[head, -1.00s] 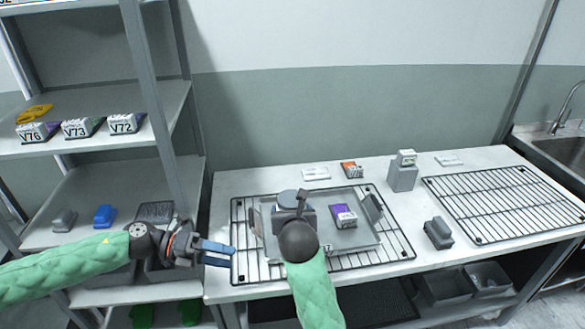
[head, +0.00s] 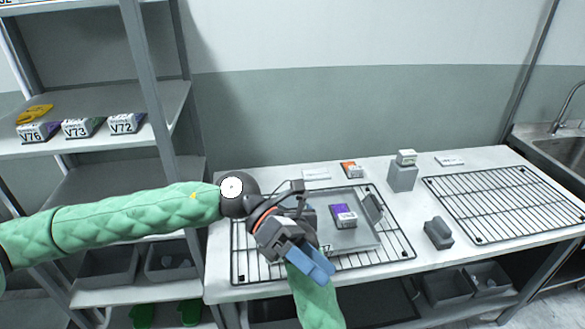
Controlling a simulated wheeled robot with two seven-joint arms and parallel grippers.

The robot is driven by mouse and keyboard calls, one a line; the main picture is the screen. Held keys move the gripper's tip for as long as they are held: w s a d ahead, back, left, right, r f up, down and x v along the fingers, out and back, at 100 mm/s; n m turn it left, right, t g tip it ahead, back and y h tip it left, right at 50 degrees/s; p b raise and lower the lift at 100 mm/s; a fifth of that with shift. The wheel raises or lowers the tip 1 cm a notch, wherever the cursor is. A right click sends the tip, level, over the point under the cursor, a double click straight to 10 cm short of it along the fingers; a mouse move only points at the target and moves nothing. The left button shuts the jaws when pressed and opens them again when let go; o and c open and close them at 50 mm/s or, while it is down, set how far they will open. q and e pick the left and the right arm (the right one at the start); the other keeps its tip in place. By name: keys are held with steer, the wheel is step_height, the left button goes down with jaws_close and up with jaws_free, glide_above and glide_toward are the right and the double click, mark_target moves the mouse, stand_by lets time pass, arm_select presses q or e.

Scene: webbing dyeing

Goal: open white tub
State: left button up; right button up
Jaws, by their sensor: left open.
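I cannot pick out a white tub for certain. A grey tray (head: 352,245) sits on the left wire rack and holds a small box with a purple label (head: 343,215). My left gripper (head: 314,266), with blue fingers, is open and empty over the front left of the tray. It covers the tray's left part, where a round grey lid showed before. My right arm (head: 318,300) comes in from below. Its gripper is mostly hidden behind the left one, so I cannot see its jaws or anything in them.
The left wire rack (head: 395,250) lies under the tray, and an empty wire rack (head: 505,203) lies at right. Between them stand a grey block with a white top (head: 403,176) and a dark grey item (head: 438,232). A shelf (head: 155,100) with labelled packs stands at left.

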arm_select(q)
steer(key=w+d+m+t, duration=0.2)
steer(key=w+d, duration=0.3)
steer(key=w, duration=0.7)
steer(key=w+d+m+t, duration=0.2)
steer(key=w+d, duration=0.3)
steer(key=w, duration=0.6)
steer(key=m+t+y, duration=0.5)
steer(key=t+y, duration=0.1)
steer(key=y, duration=0.5)
glide_above(293, 198)
steer(key=shift+f, duration=4.7)
steer(key=shift+w, duration=0.1)
steer(key=c, duration=0.8)
steer(key=shift+w+r+n, duration=0.1)
steer(key=shift+n, duration=1.4)
